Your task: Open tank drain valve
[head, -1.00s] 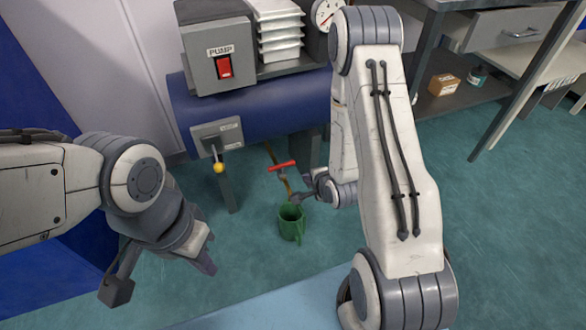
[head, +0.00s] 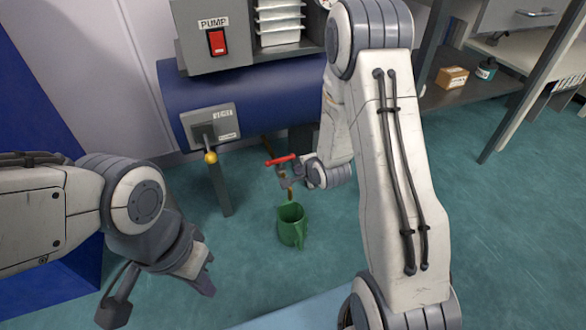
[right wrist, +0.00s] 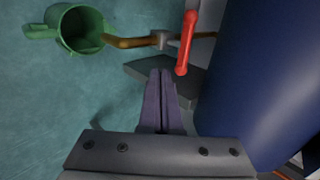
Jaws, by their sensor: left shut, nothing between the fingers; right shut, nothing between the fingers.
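The drain valve has a red handle (head: 281,160) on a brass pipe under the blue tank (head: 255,100). The handle also shows in the right wrist view (right wrist: 187,45), lying crosswise to the brass pipe (right wrist: 128,42). My right gripper (head: 284,178) is shut and empty just below the handle in the head view. In the right wrist view its fingertips (right wrist: 160,73) are together, just short of the handle, with a visible gap. My left gripper (head: 207,286) is shut and empty at lower left, away from the valve.
A green jug (head: 291,226) stands on the floor below the pipe; it also shows in the right wrist view (right wrist: 78,28). A yellow-knobbed lever (head: 211,157) sticks out left of the valve. A pump switch box (head: 215,42) sits above the tank. Open floor lies around the jug.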

